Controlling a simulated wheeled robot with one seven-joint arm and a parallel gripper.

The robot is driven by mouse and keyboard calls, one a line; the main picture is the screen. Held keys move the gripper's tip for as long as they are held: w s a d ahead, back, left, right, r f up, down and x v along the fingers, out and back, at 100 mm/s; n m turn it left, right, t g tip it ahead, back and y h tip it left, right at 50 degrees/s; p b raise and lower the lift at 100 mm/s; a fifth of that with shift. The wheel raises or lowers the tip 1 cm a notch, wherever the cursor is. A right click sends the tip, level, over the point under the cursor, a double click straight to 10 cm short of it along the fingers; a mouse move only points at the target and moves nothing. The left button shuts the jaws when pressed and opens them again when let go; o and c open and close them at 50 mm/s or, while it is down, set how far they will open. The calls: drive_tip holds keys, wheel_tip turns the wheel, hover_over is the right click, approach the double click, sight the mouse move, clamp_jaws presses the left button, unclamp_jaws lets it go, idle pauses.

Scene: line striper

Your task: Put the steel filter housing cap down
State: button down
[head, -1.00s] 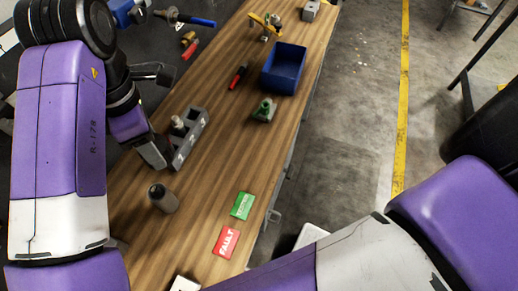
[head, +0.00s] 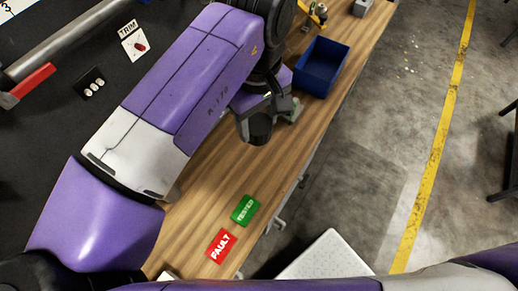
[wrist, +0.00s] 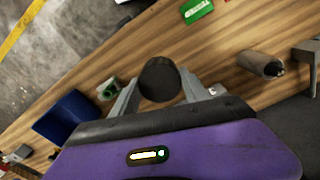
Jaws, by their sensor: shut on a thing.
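The steel filter housing cap is a dark, round, cup-like piece (head: 258,130), seen in the head view at the end of my arm over the wooden bench. In the wrist view the cap (wrist: 160,80) sits between the two fingers of my gripper (wrist: 161,90), which is shut on it. In the head view my gripper (head: 262,108) is partly hidden by my own arm. The cap is over bare wood, and I cannot tell whether it touches the bench. A green TESTED card (head: 245,210) and a red FAULT card (head: 221,245) lie nearer me.
A blue bin (head: 321,66) stands beyond the gripper. A small green-and-grey part (wrist: 108,89) is close to the fingers. Bare wood lies between the gripper and the cards.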

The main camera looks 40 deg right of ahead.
wheel_tip(320, 180, down, 13)
drive_tip(key=shift+f+p, duration=0.2)
drive_tip(key=shift+p, duration=0.3)
drive_tip(key=shift+f, duration=0.15)
drive_tip(key=c, duration=0.6)
unclamp_jaws()
drive_tip(key=shift+o, duration=0.2)
